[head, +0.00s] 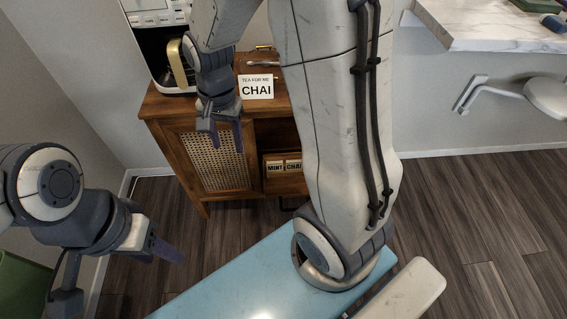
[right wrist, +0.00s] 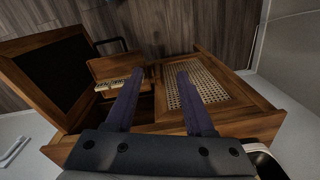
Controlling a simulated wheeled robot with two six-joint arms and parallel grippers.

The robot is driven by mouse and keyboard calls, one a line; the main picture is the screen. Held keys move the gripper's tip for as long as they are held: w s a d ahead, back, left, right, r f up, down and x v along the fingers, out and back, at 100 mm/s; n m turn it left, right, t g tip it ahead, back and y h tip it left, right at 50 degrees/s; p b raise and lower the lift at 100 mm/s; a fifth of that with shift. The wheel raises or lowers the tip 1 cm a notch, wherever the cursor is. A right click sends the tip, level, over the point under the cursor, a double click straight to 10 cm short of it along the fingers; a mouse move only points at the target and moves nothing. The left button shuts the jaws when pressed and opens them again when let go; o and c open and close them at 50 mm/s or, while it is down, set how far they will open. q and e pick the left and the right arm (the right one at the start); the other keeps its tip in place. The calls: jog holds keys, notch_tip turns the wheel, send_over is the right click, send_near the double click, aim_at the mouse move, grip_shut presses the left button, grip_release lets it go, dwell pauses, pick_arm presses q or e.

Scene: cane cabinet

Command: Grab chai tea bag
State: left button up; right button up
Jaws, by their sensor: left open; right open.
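A wooden tea box (head: 283,176) with labels reading MINT and CHAI (head: 294,166) sits in the open right side of the cane cabinet (head: 215,165). In the right wrist view the box (right wrist: 108,67) holds a row of small light-coloured items (right wrist: 118,84); single bags cannot be told apart. My right gripper (head: 226,147) is open and empty in front of the cane door, left of and above the box. Its spread fingers also show in the right wrist view (right wrist: 160,74). My left gripper (head: 165,247) is empty at lower left, away from the cabinet.
A card reading "TEA FOR ME CHAI" (head: 256,87) stands on the cabinet top near a coffee machine (head: 165,50). The open cabinet door (right wrist: 50,75) shows in the right wrist view. A marble counter (head: 490,25) is at upper right. My right arm hides part of the cabinet.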

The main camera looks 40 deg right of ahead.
jog(key=w+d+f+m+b, duration=0.2)
jog(key=d+f+m+b, duration=0.15)
jog(key=d+f, duration=0.3)
jog(key=w+d+f+m+b, duration=0.2)
jog(key=d+f+m, duration=0.3)
jog(key=f, duration=0.2)
jog(key=m+b, duration=0.4)
jog(key=m, duration=0.2)
send_over(296, 161)
jog(key=f, duration=0.6)
jog(key=a+f, duration=0.1)
jog(key=f, duration=0.2)
jog(key=shift+w+f, duration=0.2)
jog(key=shift+w, duration=0.05)
jog(key=shift+d+f, duration=0.1)
jog(key=shift+f, duration=0.95)
jog(key=f, duration=0.1)
jog(key=f+b, duration=0.2)
jog(key=f, duration=0.1)
jog(key=shift+s+d+f, duration=0.1)
jog(key=shift+s+d, duration=0.1)
jog(key=shift+d, duration=0.2)
jog(key=shift+f, duration=0.4)
pick_arm(q)
notch_tip(296, 161, down, 14)
jog(key=shift+f, duration=0.25)
pick_arm(e)
grip_shut()
